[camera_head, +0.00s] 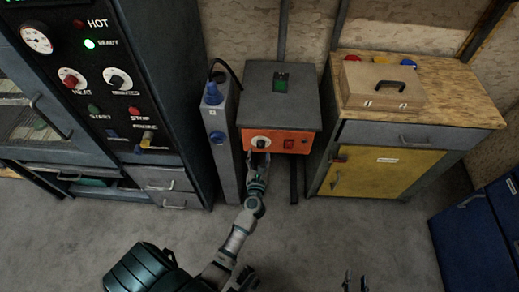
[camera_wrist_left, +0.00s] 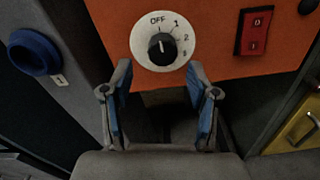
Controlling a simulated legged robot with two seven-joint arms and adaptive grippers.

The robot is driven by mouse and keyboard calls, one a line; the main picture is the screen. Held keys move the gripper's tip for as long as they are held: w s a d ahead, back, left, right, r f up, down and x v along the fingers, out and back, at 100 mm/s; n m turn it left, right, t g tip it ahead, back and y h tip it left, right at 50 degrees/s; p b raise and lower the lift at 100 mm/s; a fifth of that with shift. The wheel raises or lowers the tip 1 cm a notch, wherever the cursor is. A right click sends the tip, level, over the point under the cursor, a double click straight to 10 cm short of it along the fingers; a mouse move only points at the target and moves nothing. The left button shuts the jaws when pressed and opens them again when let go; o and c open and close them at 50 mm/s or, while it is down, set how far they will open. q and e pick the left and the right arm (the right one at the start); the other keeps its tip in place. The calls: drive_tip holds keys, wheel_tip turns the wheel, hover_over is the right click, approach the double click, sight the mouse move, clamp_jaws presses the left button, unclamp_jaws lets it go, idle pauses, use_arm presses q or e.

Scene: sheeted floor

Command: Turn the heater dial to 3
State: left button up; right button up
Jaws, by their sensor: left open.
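The heater (camera_head: 275,125) is a grey-topped box with an orange front panel. Its dial (camera_head: 261,142) is a black knob on a white disc, low at the left of the panel. In the left wrist view the dial (camera_wrist_left: 162,48) is marked OFF, 1, 2, 3 clockwise, and its white pointer line points up, about at OFF. My left gripper (camera_head: 258,162) is open and empty just below the dial; its fingers (camera_wrist_left: 160,95) stand apart and do not appear to touch the knob. My right gripper (camera_head: 355,282) shows only its fingertips at the bottom edge, apart and empty.
A red switch (camera_wrist_left: 254,30) sits right of the dial. A grey post with blue sockets (camera_head: 217,137) stands close on the left, beside a dark control cabinet (camera_head: 152,85). A wooden-topped yellow cabinet (camera_head: 372,174) stands right. The floor in front is clear.

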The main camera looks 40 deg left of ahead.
sight(260, 148)
use_arm(q)
drive_tip(key=shift+x, duration=1.2)
drive_tip(key=shift+w+d, duration=0.1)
drive_tip(key=shift+w, duration=0.25)
drive_tip(key=shift+w+d+r, duration=0.1)
use_arm(e)
drive_tip(key=shift+w+d+r+t, duration=0.2)
drive_tip(key=shift+w+d+t, duration=0.05)
drive_tip(key=shift+d+t, duration=0.1)
use_arm(q)
drive_tip(key=shift+c, duration=0.3)
drive_tip(key=shift+a, duration=0.25)
clamp_jaws()
use_arm(e)
drive_tip(key=shift+a, duration=0.25)
